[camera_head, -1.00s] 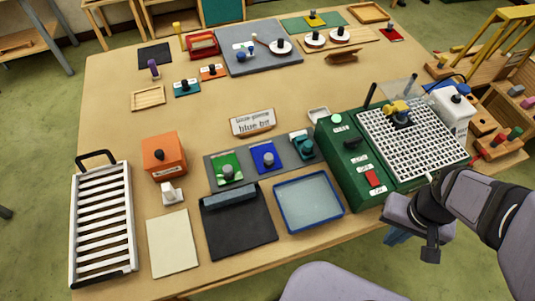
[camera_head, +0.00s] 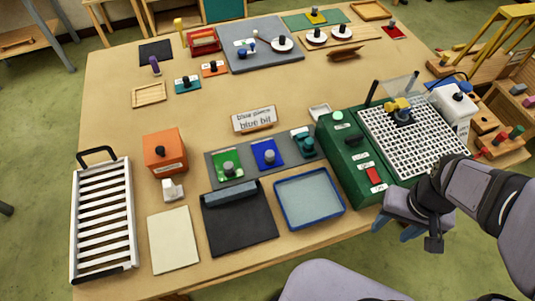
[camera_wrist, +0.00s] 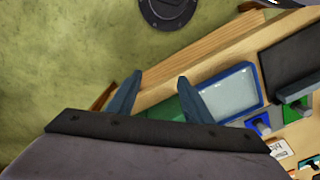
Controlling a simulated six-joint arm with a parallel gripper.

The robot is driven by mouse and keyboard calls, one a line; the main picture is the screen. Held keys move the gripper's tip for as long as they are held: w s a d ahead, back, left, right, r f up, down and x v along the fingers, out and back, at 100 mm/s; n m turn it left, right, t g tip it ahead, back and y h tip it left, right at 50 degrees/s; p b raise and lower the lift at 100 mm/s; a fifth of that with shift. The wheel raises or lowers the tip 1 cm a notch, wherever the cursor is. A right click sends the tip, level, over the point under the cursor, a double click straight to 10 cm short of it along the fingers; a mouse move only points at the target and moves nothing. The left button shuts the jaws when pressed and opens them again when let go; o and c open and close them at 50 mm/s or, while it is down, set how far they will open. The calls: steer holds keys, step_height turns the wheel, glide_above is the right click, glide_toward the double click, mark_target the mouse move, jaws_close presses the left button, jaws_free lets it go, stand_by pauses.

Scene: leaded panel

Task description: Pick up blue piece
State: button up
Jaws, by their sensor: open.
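The blue piece (camera_head: 267,154) is a flat blue square with a grey knob. It lies on a dark grey strip (camera_head: 246,174) between a green piece (camera_head: 228,167) and a teal piece (camera_head: 303,143). My gripper (camera_head: 394,229) is open and empty, off the table's front edge, to the right of and nearer than the blue piece. Its two blue-grey fingers (camera_wrist: 160,82) stand apart in the wrist view, well away from the piece.
A blue-rimmed tray (camera_head: 309,228) and a black mat (camera_head: 240,231) lie in front of the strip. A green machine with a white grid (camera_head: 418,150) stands between my arm and the pieces. A sign (camera_head: 254,120) reads "blue bit". An orange box (camera_head: 164,152) stands left.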

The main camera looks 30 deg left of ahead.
steer(key=w+a+n+b, duration=0.1)
steer(key=w+a+n, duration=0.3)
steer(key=w+a+n+b, duration=0.1)
steer(key=w+a+n, duration=0.3)
steer(key=w+n, duration=0.1)
steer(key=shift+w+a, duration=0.2)
steer(key=shift+a, duration=0.15)
steer(key=w+a+n+b, duration=0.1)
steer(key=w+a+n, duration=0.3)
steer(key=a+n, duration=0.3)
steer(key=n+b, duration=0.3)
steer(key=n, duration=1)
glide_above(271, 153)
steer(key=f, duration=0.3)
steer(key=shift+w+a+f, duration=0.1)
steer(key=shift+a+f, duration=0.1)
steer(key=shift+f+p, duration=0.45)
steer(key=shift+f, duration=0.55)
steer(key=shift+d+f+p, duration=0.1)
steer(key=shift+f+p, duration=0.3)
step_height(271, 153, down, 3)
steer(key=shift+p, duration=0.9)
steer(key=shift+f, duration=0.7)
steer(key=shift+c, duration=0.3)
